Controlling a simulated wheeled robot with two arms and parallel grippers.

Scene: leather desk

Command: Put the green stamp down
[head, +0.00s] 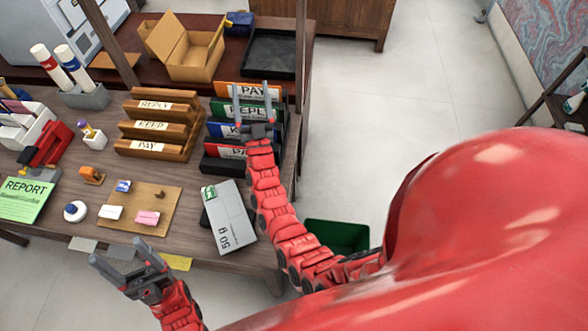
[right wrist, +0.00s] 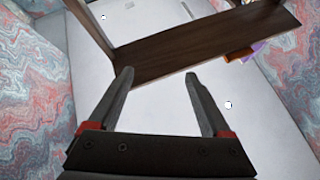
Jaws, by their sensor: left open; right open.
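A small green stamp-like patch (head: 209,194) lies flat at the upper left corner of a grey parcel (head: 233,222) marked "50 g", near the desk's right front. I cannot tell whether it is stuck down. My left gripper (head: 118,250) is open and empty at the desk's front edge, left of the parcel. My right gripper (head: 251,87) is open over the upright folders, well behind the parcel. The right wrist view also shows it open (right wrist: 158,74), with nothing between its fingers.
A brown board (head: 166,205) holds blue, white and pink pieces. Wooden sorters (head: 160,125) and labelled folders (head: 250,91) stand behind. A green REPORT sheet (head: 26,198) lies at left. A green bin (head: 338,235) stands right of the desk, partly hidden by my arm.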

